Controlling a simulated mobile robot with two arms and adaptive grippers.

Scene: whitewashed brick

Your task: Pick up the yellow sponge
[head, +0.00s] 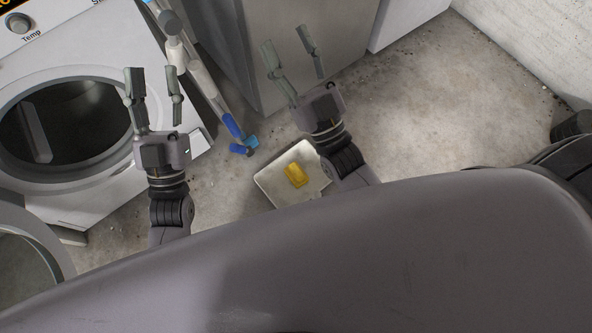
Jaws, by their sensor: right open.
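The yellow sponge (296,175) lies on a pale square tray (273,184) on the floor, below my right arm in the picture. My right gripper (291,58) is open and empty, above and apart from the sponge in the picture. My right forearm covers part of the tray's right side. My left gripper (154,84) is open and empty, in front of the washing machine and to the left of the tray.
A white washing machine (75,50) stands at the left with its round door open (35,245). A white and blue stick-like appliance (205,85) leans beside a grey cabinet (285,30). The concrete floor (430,110) at the right is clear up to the white brick wall (545,35).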

